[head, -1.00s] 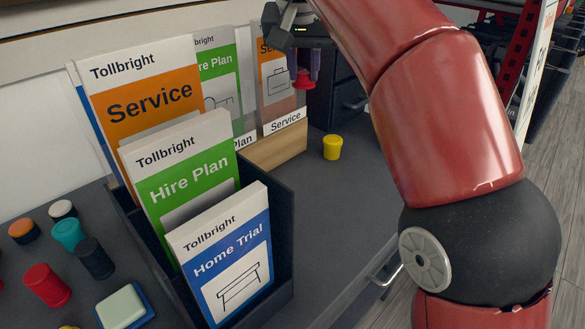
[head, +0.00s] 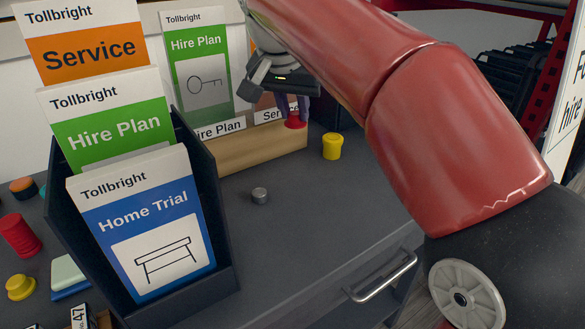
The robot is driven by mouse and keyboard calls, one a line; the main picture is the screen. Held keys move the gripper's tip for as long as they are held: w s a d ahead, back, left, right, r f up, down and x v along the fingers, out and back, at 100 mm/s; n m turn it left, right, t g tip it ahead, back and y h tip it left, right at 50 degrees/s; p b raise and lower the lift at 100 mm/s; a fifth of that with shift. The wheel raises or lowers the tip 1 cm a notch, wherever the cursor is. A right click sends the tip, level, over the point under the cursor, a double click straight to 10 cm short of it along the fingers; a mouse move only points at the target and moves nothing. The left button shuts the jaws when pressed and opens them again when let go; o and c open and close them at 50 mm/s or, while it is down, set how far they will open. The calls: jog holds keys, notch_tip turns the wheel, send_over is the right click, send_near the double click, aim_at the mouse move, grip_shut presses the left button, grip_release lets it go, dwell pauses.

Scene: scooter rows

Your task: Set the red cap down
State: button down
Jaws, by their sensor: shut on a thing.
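In the head view, my gripper (head: 291,107) is shut on the red cap (head: 295,122), which shows below the fingertips. The cap hangs in front of the wooden leaflet holder, left of and a little higher in the picture than the yellow cap-like pot (head: 332,146). I cannot tell how high it is above the dark counter (head: 300,215). My red arm covers much of the right side of the view.
A dark leaflet rack (head: 213,205) with Tollbright leaflets stands at left. A wooden leaflet holder (head: 245,150) is behind. A small grey cylinder (head: 260,196) stands on the counter. A red pot (head: 19,235) is at far left.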

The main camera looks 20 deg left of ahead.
notch_tip(320, 180, down, 10)
jog(key=shift+f+b, duration=0.1)
jog(key=shift+b, duration=1)
jog(key=c, duration=1.2)
grip_release()
jog(key=shift+f, duration=0.1)
jog(key=shift+c, duration=0.2)
jog(key=shift+r, duration=0.3)
jog(key=p+v, duration=0.2)
jog(key=v, duration=0.9)
jog(key=shift+s+r, duration=0.25)
jog(key=shift+r, duration=0.05)
